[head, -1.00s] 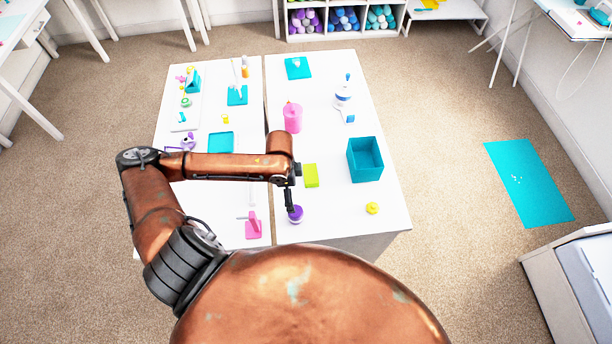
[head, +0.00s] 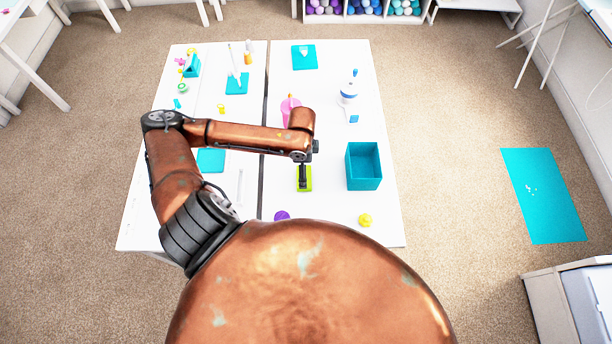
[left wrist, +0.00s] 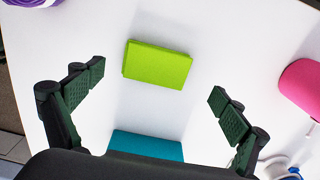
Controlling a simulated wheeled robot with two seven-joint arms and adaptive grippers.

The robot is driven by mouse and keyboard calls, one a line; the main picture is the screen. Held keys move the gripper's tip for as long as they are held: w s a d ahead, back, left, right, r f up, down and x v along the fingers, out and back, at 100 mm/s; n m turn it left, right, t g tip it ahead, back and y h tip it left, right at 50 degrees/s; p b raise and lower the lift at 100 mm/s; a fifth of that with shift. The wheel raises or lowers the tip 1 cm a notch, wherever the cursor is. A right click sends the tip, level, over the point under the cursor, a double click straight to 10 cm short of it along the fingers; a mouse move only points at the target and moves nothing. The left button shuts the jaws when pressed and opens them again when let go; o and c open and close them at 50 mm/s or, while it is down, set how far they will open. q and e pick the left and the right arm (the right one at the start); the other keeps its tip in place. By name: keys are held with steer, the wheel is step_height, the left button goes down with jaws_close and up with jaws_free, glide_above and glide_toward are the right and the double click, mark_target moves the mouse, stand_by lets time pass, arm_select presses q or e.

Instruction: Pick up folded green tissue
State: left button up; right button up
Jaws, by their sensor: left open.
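The folded green tissue (head: 304,184) is a flat lime-green rectangle lying on the white table, left of the teal box. In the left wrist view the tissue (left wrist: 157,64) lies flat, ahead of and between the spread fingers. My left gripper (head: 303,178) is above the tissue in the head view and hides part of it. In the left wrist view the left gripper (left wrist: 152,88) is open and empty, its two fingers wide apart. The tissue is not between the finger pads. My right gripper is not in view.
A teal open box (head: 364,167) stands right of the tissue. A pink bottle (head: 289,106) stands behind, partly hidden by my arm. A purple item (head: 282,215) and a yellow item (head: 365,220) sit near the front edge. Bare tabletop surrounds the tissue.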

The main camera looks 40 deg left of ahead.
arm_select(q)
steer(key=f, duration=0.4)
steer(key=shift+d, duration=0.3)
steer(key=shift+f, duration=0.6)
steer(key=c, duration=0.8)
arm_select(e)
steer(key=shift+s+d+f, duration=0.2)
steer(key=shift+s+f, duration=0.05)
